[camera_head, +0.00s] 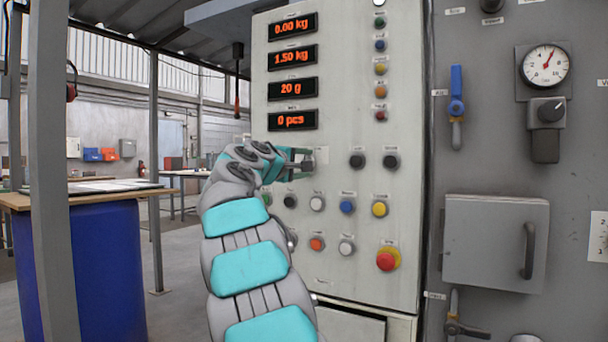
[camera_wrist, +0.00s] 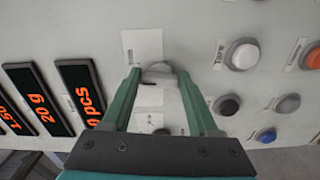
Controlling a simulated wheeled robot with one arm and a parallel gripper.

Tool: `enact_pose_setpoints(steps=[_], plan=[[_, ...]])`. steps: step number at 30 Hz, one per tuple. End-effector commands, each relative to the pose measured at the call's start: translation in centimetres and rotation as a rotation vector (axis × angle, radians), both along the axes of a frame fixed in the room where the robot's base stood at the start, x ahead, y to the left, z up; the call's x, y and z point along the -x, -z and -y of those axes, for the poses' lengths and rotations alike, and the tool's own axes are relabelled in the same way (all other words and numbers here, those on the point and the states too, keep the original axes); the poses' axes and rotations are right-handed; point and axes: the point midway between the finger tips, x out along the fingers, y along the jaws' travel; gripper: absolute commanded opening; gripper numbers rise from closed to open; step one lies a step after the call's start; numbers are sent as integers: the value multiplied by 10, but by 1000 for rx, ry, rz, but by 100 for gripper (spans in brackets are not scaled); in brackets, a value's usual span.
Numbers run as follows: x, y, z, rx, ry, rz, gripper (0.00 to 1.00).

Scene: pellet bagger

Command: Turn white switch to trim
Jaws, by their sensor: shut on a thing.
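The white switch (camera_wrist: 158,70) shows as a pale grey-white knob on the panel, between my fingertips in the wrist view. My gripper (camera_wrist: 160,78) is shut on it, with one green finger on each side. In the head view my gripper (camera_head: 303,162) reaches the panel just below the lowest display, and its fingers cover the switch there. White labels sit around the switch, one above it (camera_wrist: 142,46) and one below it (camera_wrist: 149,96) in the wrist view. Their print is too small to read, so I cannot tell which position the switch points to.
The control panel (camera_head: 345,215) carries several red-digit displays (camera_head: 293,88) above my gripper. Black knobs (camera_head: 357,160) are to its right; a blue button (camera_head: 347,206), yellow button (camera_head: 380,209) and red mushroom button (camera_head: 386,261) are lower. A grey cabinet with a gauge (camera_head: 545,66) stands further right.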

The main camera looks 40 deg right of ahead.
Motion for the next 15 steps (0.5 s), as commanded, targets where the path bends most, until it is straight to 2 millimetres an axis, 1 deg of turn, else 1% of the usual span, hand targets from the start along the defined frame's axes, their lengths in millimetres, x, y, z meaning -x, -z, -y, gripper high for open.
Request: enact_pose_setpoints(steps=[1,3,9,15], plan=[[-1,5,0,-15,-2,40,4],[0,5,0,-39,0,94,4],[-1,6,1,-98,1,227,4],[0,4,0,-135,1,322,4]])
